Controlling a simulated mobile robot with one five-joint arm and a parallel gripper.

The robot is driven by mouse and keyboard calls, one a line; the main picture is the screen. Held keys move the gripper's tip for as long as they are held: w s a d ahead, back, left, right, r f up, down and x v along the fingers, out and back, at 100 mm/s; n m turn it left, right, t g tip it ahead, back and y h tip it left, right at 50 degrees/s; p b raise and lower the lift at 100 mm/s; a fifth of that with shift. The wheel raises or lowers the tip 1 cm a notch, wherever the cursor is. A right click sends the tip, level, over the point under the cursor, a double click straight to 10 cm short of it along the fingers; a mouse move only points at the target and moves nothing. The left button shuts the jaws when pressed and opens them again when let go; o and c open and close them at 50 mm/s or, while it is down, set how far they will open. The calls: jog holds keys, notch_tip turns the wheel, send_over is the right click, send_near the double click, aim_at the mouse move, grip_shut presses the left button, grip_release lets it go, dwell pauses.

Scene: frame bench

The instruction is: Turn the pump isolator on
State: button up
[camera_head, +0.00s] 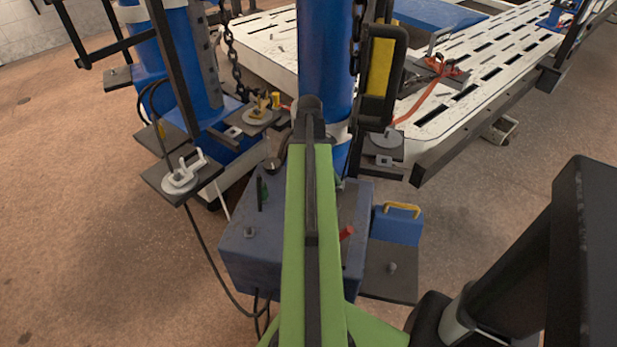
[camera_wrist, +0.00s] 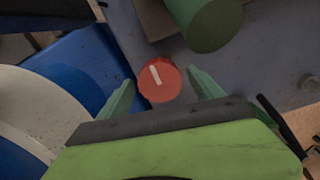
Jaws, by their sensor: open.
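In the wrist view a round red knob (camera_wrist: 154,84) with a white bar mark shows between my gripper's (camera_wrist: 162,78) two green fingers. The bar is nearly upright in the picture, tilted slightly. The fingers are open, one on each side of the knob, and I see no contact. In the head view the blue-grey pump box (camera_head: 243,258) stands below my green arm, which hides part of it and most of my gripper. I cannot tell which matches the knob.
A green cylinder (camera_wrist: 214,25) stands close beyond the knob in the wrist view. A blue case (camera_head: 397,226) with a yellow handle is right of the box. Blue posts (camera_head: 325,60) and a white slotted bench (camera_head: 480,75) stand behind. Dark cables hang at the box's left.

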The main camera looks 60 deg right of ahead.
jog(key=shift+r, duration=0.1)
jog(key=shift+a, duration=0.1)
jog(key=c, duration=1.4)
jog(key=shift+m, duration=0.3)
jog(key=m, duration=0.3)
jog(key=shift+m, duration=0.3)
jog(key=m, duration=0.4)
jog(key=shift+m, duration=0.3)
jog(key=m, duration=0.4)
jog(key=shift+m, duration=1.8)
